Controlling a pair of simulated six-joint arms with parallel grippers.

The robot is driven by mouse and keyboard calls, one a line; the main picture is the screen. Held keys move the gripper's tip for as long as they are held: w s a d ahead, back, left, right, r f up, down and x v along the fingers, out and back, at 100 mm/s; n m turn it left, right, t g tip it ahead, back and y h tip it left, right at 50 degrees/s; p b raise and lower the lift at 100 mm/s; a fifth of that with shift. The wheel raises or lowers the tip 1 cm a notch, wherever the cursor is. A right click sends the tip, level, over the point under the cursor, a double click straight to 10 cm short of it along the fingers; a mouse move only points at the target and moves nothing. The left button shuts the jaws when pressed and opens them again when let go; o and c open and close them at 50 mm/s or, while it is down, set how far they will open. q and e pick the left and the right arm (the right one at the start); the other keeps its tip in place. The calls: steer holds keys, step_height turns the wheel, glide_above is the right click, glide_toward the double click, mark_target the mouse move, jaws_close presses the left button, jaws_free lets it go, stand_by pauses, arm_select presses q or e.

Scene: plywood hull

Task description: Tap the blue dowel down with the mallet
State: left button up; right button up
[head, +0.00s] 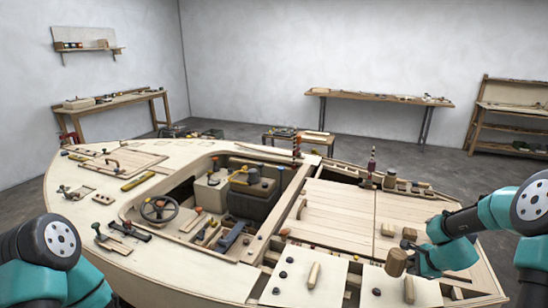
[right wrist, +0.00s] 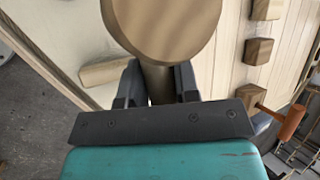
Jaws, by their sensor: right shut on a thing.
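The mallet (head: 396,262) has a round wooden head and stands out over the right side of the deck in the head view. My right gripper (head: 411,257) is shut on its handle. In the right wrist view the mallet head (right wrist: 165,25) fills the top middle, and the handle runs down between the two dark fingers of the gripper (right wrist: 158,82). I cannot make out the blue dowel in either view. Only part of my left arm shows at the lower left of the head view; its gripper is out of frame.
The plywood hull (head: 75,205) fills the foreground. Pale panels with dark knobs and light wooden pegs (head: 313,275) lie near the mallet. Small wooden blocks (head: 388,229) sit on the planked deck. The open cockpit holds a steering wheel (head: 158,209) and loose tools.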

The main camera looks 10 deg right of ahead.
steer(key=w+a+r+n+g+y, duration=0.1)
steer(key=w+a+r+n+g, duration=0.1)
steer(key=a+n, duration=0.4)
steer(key=w+a+r+n+g+y, duration=0.2)
steer(key=a+n, duration=0.4)
steer(key=a, duration=1.1)
steer(key=w+a+r+n+g+y, duration=0.2)
steer(key=a+n, duration=0.4)
steer(key=a, duration=0.6)
steer(key=w+g, duration=0.1)
steer(key=g, duration=0.1)
steer(key=shift+a+g, duration=0.2)
steer(key=shift+g, duration=0.1)
